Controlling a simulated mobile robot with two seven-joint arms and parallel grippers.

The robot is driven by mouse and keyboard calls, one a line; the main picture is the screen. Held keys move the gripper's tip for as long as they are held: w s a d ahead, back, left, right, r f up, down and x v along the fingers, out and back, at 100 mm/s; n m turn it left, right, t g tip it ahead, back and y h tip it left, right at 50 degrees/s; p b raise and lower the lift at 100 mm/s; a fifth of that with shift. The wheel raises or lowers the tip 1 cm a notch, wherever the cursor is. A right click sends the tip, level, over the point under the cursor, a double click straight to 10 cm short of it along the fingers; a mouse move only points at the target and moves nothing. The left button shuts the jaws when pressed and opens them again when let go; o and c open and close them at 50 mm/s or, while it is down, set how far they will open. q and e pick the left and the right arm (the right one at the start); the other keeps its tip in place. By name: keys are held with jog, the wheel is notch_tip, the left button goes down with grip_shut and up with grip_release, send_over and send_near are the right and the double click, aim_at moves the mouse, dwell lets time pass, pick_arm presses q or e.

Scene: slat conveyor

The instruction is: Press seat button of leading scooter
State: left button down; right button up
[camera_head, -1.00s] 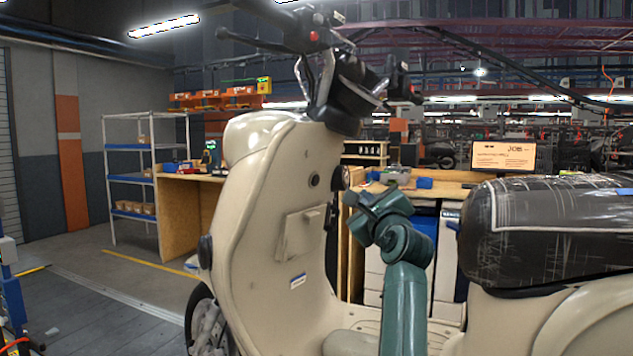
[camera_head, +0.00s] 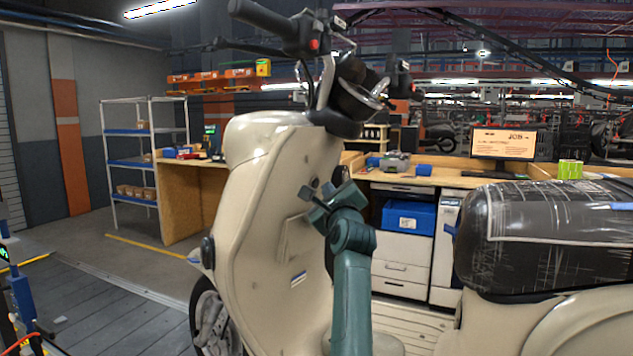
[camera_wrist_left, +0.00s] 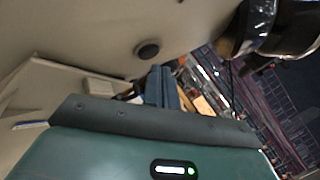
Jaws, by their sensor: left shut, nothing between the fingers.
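A cream scooter fills the head view, with its leg shield (camera_head: 262,190) in the middle and its seat (camera_head: 540,235), wrapped in clear film, at the right. A round black button (camera_wrist_left: 147,50) sits on the inner face of the leg shield in the left wrist view. I cannot tell for sure that it is the seat button. My left gripper (camera_head: 310,198) is shut and empty, close to the inner face of the leg shield. Its shut fingers (camera_wrist_left: 160,84) point towards the panel just below the button in the wrist view. I cannot tell whether they touch the panel.
The handlebar (camera_head: 290,28) overhangs above my gripper. A glove-box panel (camera_head: 296,238) juts out below it. Behind stand a wooden bench with a monitor (camera_head: 503,143) and a blue bin (camera_head: 408,217), and a shelf rack (camera_head: 132,165) at the left.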

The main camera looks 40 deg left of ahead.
dwell(1.2)
dwell(0.7)
pick_arm(q)
jog(key=shift+a+r+p, duration=0.1)
jog(key=shift+a+p, duration=0.2)
jog(key=shift+a, duration=0.1)
jog(key=shift+a+r+p, duration=0.1)
jog(key=shift+a+p, duration=0.3)
jog(key=shift+a, duration=0.1)
dwell(0.5)
dwell(0.4)
jog(key=shift+d+b, duration=0.65)
jog(key=shift+d, duration=0.25)
jog(key=shift+f, duration=0.2)
